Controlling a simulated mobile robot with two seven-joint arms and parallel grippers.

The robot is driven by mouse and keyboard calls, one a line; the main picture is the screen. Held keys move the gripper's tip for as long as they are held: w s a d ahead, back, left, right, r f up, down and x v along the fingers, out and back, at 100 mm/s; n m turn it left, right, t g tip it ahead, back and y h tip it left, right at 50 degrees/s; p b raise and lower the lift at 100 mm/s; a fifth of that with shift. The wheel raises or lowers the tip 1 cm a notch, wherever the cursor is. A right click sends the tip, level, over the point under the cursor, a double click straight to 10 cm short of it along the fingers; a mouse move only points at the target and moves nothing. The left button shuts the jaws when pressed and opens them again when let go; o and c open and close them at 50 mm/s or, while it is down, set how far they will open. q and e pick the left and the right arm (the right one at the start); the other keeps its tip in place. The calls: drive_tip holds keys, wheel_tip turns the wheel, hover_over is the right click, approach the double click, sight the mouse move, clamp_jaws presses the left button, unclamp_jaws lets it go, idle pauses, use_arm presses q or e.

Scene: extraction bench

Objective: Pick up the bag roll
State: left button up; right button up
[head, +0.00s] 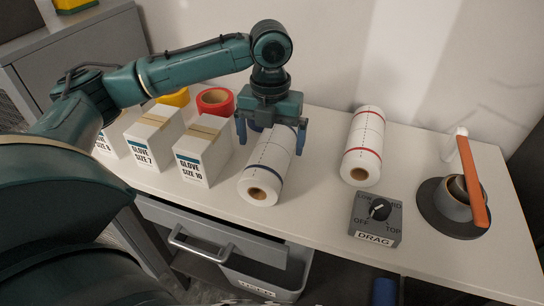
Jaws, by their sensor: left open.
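Two white rolls with dashed lines and brown cores lie on the bench. The roll with dark blue bands (266,168) is left of centre, and the roll with red bands (363,148) is further right. I cannot tell from the picture which one the task means. My left gripper (271,138) points down over the far part of the blue-banded roll. Its blue fingers are open, one on each side of that roll, and the gripper hides the roll's far end. I cannot tell whether the fingers touch it. My right gripper is not in view.
White glove boxes (203,152) stand left of the blue-banded roll, with a red tape roll (215,101) behind. A grey DRAG dial box (376,218) and a round dark holder with an orange bar (474,182) are at right. An open drawer (212,232) is below the front edge.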

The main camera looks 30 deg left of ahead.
use_arm(q)
wheel_tip(320, 180, down, 6)
drive_tip(key=shift+s+d+r, duration=0.1)
drive_tip(key=shift+d+r, duration=0.05)
drive_tip(key=shift+r, duration=0.05)
drive_tip(key=shift+c, duration=0.4)
drive_tip(key=shift+r, duration=0.1)
drive_tip(key=c, duration=1.2)
